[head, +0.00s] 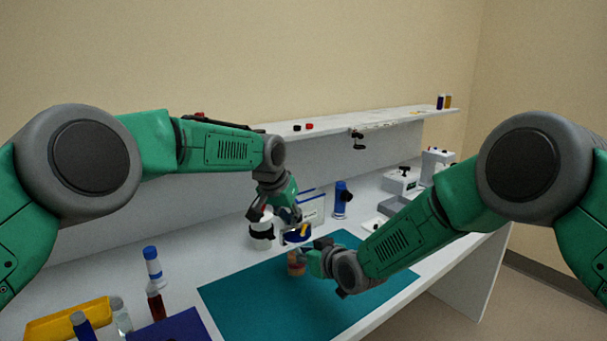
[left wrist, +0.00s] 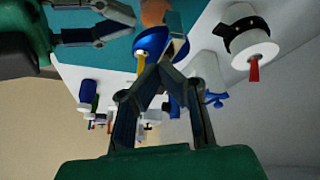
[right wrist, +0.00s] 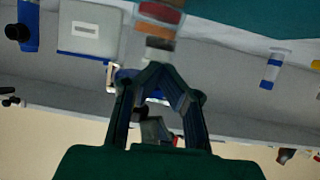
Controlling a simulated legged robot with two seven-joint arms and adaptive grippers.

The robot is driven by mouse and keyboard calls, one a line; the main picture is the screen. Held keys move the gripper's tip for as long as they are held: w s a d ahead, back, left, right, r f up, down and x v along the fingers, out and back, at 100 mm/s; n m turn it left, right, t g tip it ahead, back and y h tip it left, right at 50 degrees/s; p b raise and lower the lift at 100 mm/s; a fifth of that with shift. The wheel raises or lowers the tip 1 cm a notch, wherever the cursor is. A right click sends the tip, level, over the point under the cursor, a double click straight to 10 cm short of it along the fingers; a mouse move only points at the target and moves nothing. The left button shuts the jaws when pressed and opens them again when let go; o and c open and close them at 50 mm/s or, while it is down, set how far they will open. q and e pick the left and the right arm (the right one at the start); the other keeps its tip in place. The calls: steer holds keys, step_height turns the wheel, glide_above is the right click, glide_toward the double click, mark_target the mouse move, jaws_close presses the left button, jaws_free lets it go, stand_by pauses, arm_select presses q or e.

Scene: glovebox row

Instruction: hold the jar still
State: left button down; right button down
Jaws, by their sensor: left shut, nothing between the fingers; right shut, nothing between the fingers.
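The jar (head: 296,266), small with an orange-brown lower part, stands on the teal mat (head: 250,300). In the right wrist view the jar (right wrist: 158,22) shows red and brown bands just beyond the fingertips. My right gripper (head: 312,259) is shut and empty, close beside the jar's right side; whether it touches is unclear. My left gripper (head: 296,216) is shut and empty, above and behind the jar. A blue round thing with a yellow part (head: 297,237) sits below the left fingertips and also shows in the left wrist view (left wrist: 152,42).
A white container with a black band (head: 261,233) stands left of my left gripper. A blue bottle (head: 341,200) is behind. A yellow tray (head: 55,318) and several bottles stand at the front left. A shelf (head: 380,120) runs along the back. The mat's front is clear.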

arm_select(q)
steer(key=shift+w+a, duration=0.3)
steer(key=shift+a, duration=0.05)
stand_by(0.6)
steer(key=shift+s+a, duration=0.3)
steer(key=shift+w+r, duration=0.2)
steer(key=shift+r, duration=2.8)
step_height(320, 180, down, 6)
steer(key=s+d, duration=0.1)
steer(key=d, duration=0.1)
steer(key=shift+s, duration=0.35)
steer(key=shift+w, duration=0.65)
